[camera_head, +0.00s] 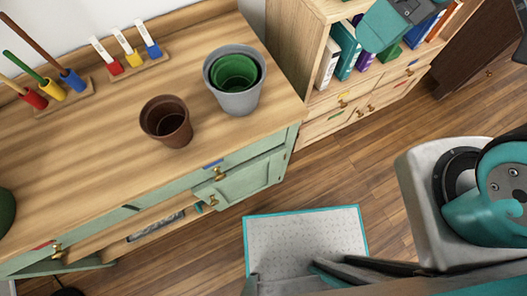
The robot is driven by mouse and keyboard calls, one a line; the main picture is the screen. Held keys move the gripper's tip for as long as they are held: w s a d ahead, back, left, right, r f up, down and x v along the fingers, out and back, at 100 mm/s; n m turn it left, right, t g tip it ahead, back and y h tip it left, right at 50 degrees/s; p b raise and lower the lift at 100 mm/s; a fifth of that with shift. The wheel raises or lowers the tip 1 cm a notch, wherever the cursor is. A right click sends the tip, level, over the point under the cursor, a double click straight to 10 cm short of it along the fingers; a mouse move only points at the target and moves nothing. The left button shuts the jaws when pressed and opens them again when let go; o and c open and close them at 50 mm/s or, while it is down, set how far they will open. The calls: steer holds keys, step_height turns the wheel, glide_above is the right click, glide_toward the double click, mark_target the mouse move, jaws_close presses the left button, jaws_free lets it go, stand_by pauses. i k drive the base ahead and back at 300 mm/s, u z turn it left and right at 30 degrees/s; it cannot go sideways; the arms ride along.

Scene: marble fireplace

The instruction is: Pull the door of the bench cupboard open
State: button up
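The wooden bench (90,160) with pale green fronts fills the left half of the head view. At its right end is a green cupboard door (255,180) with a brass knob (212,200) near its left edge. The door looks shut or nearly so; the steep view hides any small gap. Above it is a green drawer front with its own brass knob (217,171). A teal and grey part of my arm shows at the top right, and another at the right edge. I cannot make out my gripper's fingertips, and nothing of mine touches the door.
A grey pot (239,103) with a green pot inside and a brown pot (167,127) stand on the bench. A bookshelf (320,20) with drawers adjoins right. Wooden floor (345,160) in front of the bookshelf is clear.

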mark_target(245, 180)
steer(key=z, duration=0.25)
steer(key=k, duration=0.55)
steer(key=u, duration=1.6)
steer(key=k, duration=1.1)
steer(key=z, duration=1)
steer(key=i, duration=0.45)
steer(key=z, duration=0.05)
